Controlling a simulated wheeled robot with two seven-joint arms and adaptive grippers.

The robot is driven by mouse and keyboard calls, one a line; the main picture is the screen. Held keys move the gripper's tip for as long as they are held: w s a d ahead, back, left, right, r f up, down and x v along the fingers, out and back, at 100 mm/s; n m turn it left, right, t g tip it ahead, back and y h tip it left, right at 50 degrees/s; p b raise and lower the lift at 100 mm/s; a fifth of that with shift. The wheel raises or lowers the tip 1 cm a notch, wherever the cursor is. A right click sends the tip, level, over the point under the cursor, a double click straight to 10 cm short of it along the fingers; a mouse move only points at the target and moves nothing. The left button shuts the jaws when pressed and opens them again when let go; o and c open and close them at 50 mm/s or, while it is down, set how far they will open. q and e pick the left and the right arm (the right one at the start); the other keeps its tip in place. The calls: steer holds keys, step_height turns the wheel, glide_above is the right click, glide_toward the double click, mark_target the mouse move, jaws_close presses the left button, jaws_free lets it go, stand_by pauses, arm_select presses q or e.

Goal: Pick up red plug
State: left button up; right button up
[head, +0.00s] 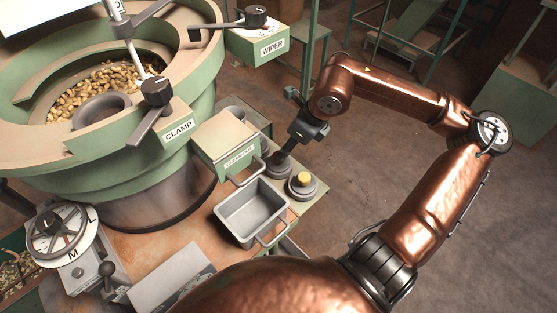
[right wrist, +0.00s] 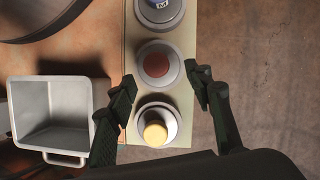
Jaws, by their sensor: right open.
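The red plug (right wrist: 155,66) shows in the right wrist view as a round dull-red top in a grey round holder, the middle one of a row of three. In the head view the gripper hides the red top. My right gripper (right wrist: 160,72) is open and empty, pointing down, with one finger on each side of the red plug's holder in the picture. I cannot tell how far the fingertips are above it. In the head view my right gripper (head: 284,156) is over the same holder. My left gripper is not in view.
A yellow plug (head: 304,179) stands in the nearer holder, close to the fingers. A grey handled bin (head: 250,212) is to the left. A green box (head: 225,147) stands behind it. The hopper with the CLAMP lever (head: 156,92) is further left. Open floor lies to the right.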

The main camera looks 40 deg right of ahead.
steer(key=shift+a+x, duration=0.2)
steer(key=shift+x, duration=1.45)
steer(key=shift+w+x, duration=0.2)
steer(key=shift+x, duration=0.9)
steer(key=shift+a+r, duration=0.1)
steer(key=shift+c, duration=0.6)
jaws_close()
